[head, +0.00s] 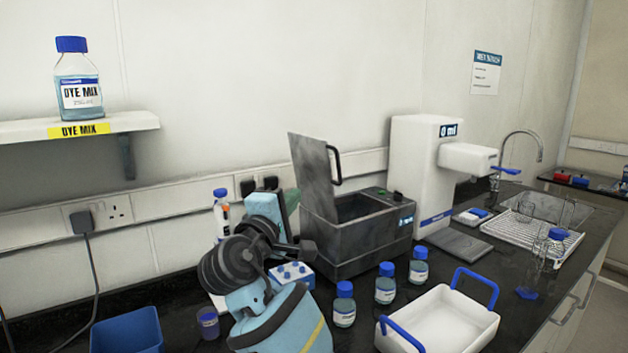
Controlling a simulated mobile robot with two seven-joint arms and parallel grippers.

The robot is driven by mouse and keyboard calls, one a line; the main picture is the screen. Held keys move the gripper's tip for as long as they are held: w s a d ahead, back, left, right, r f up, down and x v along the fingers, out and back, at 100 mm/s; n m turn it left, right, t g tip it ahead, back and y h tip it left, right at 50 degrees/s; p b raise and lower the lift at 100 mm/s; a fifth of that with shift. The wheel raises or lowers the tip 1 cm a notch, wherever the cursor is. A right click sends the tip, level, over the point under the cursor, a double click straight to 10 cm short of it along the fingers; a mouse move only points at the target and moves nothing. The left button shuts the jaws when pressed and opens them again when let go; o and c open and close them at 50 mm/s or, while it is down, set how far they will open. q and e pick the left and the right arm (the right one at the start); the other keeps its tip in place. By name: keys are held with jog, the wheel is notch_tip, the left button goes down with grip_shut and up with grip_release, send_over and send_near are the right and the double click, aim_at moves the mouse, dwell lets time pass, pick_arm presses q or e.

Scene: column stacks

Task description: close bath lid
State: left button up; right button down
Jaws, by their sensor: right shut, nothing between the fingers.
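The water bath (365,250) is a dark grey box on the black bench. Its lid (312,178) is hinged at the left side and stands open, nearly upright, with a black handle (335,165) on its right face. The bath opening shows to the right of the lid. My right arm comes up from the bottom of the head view. My right gripper (308,249) is shut and empty, in front of the bath's left end and below the lid; it appears apart from the lid. My left gripper is not in view.
Several blue-capped bottles (385,284) stand in front of the bath, beside a white tray (450,318) with blue handles. A white dispenser (418,165) stands right of the bath. A blue bin (127,332) is at lower left. A shelf (130,121) holds a dye bottle.

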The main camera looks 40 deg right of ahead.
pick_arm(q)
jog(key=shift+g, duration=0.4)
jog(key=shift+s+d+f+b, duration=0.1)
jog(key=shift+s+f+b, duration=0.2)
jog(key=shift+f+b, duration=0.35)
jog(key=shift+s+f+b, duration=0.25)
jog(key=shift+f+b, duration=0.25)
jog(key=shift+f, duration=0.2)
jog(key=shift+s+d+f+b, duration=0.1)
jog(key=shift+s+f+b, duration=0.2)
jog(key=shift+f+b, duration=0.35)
pick_arm(e)
jog(key=s+d+x, duration=0.1)
jog(key=s+x, duration=0.1)
jog(key=x, duration=1)
jog(key=shift+d, duration=0.4)
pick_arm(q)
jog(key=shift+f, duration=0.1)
pick_arm(e)
jog(key=shift+r, duration=0.1)
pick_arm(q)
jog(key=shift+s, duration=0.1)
